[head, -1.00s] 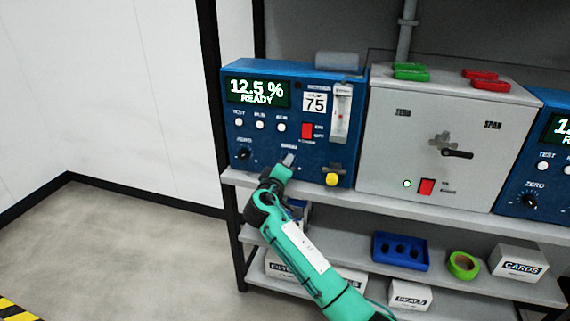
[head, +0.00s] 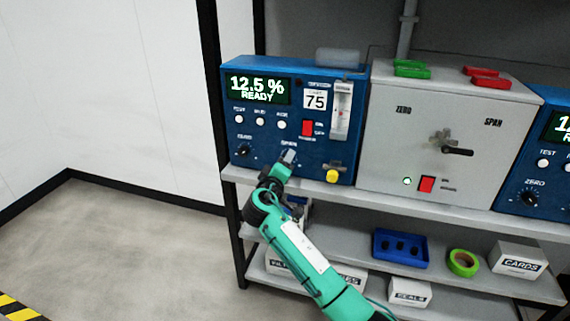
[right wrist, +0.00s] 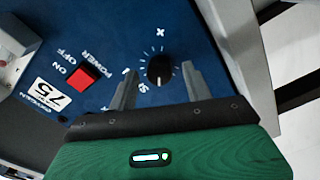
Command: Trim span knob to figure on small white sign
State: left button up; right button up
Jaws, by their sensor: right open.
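The span knob (right wrist: 160,69) is black with pale dial ticks around it on the blue analyser panel (head: 262,147). In the right wrist view my right gripper (right wrist: 159,72) is open, its two grey fingertips on either side of the knob with gaps visible. I cannot tell how deep the fingers reach. In the head view the gripper (head: 288,158) hides this knob, just below its label. The small white sign (head: 315,99) reads 75; it also shows in the right wrist view (right wrist: 53,92). The display (head: 257,89) reads 12.5 % READY. My left gripper is not in view.
The zero knob (head: 243,150) is left of the gripper. A red power switch (head: 307,128) and a yellow knob (head: 333,176) are to the right. A grey box (head: 385,150) stands beside the analyser. The shelf edge (head: 300,190) runs below.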

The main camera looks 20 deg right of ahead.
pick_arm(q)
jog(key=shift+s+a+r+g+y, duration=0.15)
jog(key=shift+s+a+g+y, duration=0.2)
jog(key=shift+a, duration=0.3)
pick_arm(e)
jog(key=v, duration=1.3)
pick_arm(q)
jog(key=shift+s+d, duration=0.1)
pick_arm(e)
jog(key=shift+a, duration=0.1)
